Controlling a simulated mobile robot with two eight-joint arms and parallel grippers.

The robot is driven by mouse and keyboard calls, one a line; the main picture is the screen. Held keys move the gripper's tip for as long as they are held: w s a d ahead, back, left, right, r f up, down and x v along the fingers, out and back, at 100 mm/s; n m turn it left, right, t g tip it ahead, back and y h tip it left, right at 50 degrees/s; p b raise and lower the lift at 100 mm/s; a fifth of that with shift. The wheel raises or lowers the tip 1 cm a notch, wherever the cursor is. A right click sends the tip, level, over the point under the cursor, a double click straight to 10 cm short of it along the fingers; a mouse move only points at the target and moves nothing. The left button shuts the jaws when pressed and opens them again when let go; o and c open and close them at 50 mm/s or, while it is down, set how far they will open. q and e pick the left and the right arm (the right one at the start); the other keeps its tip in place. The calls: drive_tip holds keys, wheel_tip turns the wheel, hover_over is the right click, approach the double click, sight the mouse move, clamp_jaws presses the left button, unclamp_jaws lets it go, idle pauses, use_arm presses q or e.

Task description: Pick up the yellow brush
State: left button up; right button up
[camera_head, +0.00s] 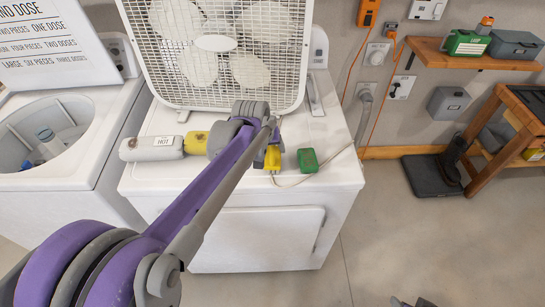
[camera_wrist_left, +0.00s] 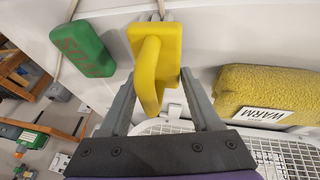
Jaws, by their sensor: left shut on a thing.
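The yellow brush (camera_wrist_left: 154,68), a block with a raised handle, lies between the two fingers of my left gripper (camera_wrist_left: 158,85) in the left wrist view. The fingers are shut on it. In the head view the brush (camera_head: 273,158) shows partly behind my left gripper (camera_head: 268,142), at the white machine's top (camera_head: 330,180). I cannot tell whether it touches that top. At the bottom edge of the head view only a small tip of what may be my right gripper (camera_head: 410,302) shows; its jaws cannot be made out.
A green block (camera_head: 307,160) lies just right of the brush. A white box fan (camera_head: 216,60) stands behind.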

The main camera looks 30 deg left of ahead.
use_arm(q)
drive_tip(key=shift+r, duration=0.1)
wheel_tip(320, 180, up, 10)
drive_tip(key=shift+f+p, duration=0.1)
drive_tip(key=shift+p, duration=0.25)
